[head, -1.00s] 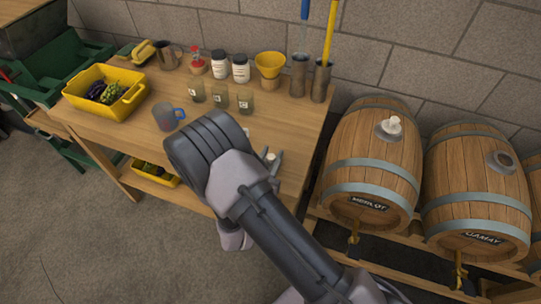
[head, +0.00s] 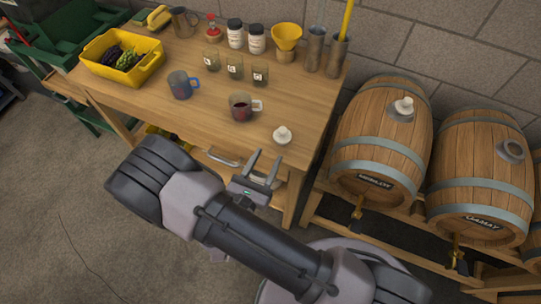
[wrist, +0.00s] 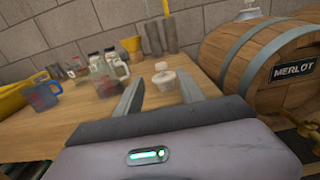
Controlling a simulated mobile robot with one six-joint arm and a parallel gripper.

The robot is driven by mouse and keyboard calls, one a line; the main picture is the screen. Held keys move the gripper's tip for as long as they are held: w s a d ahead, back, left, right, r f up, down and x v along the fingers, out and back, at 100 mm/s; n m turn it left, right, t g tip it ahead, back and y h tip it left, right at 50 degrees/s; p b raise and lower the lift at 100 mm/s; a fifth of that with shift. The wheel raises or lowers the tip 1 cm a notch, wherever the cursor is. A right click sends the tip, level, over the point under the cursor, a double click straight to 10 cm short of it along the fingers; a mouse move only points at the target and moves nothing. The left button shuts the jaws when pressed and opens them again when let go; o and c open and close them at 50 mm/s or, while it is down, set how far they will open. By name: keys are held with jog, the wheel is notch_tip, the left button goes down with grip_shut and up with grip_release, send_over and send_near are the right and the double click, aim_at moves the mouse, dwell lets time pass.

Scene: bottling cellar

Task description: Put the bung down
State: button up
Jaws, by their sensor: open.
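A white bung (head: 282,135) stands upright on the wooden table (head: 215,125), near its front right corner. In the wrist view the bung (wrist: 165,78) shows just beyond my fingertips. My gripper (head: 264,158) is open and empty, in front of the table edge and apart from the bung. Another white bung (head: 403,106) sits in the top of the Merlot barrel (head: 382,140). The Gamay barrel (head: 478,170) shows a dark, open hole on top.
A blue-handled mug (head: 181,85), several small glasses, a yellow funnel (head: 287,38), metal cylinders (head: 314,50) and a yellow crate of grapes (head: 122,57) stand farther back or left. The table's front right is mostly clear.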

jog(key=s+d+r+m+g+h, duration=0.3)
jog(key=d+r+m+g, duration=0.45)
jog(key=d+m, duration=0.25)
jog(key=s+d+r+m+g+h, duration=0.3)
jog(key=d+r+m+g, duration=0.45)
jog(key=d+m, duration=0.25)
jog(key=s+a+r+m+y, duration=0.3)
jog(key=s+r+m+y, duration=0.4)
jog(key=m+y, duration=0.45)
jog(key=a+r+m+t+y, duration=0.1)
jog(key=a+r+m+t, duration=0.1)
jog(key=r+m, duration=0.1)
jog(key=r+m+t+y, duration=0.1)
jog(key=m, duration=0.1)
jog(key=shift+w+a+r+t+y, duration=0.2)
jog(key=shift+w+a+t+y, duration=0.15)
jog(key=shift+a+t, duration=0.05)
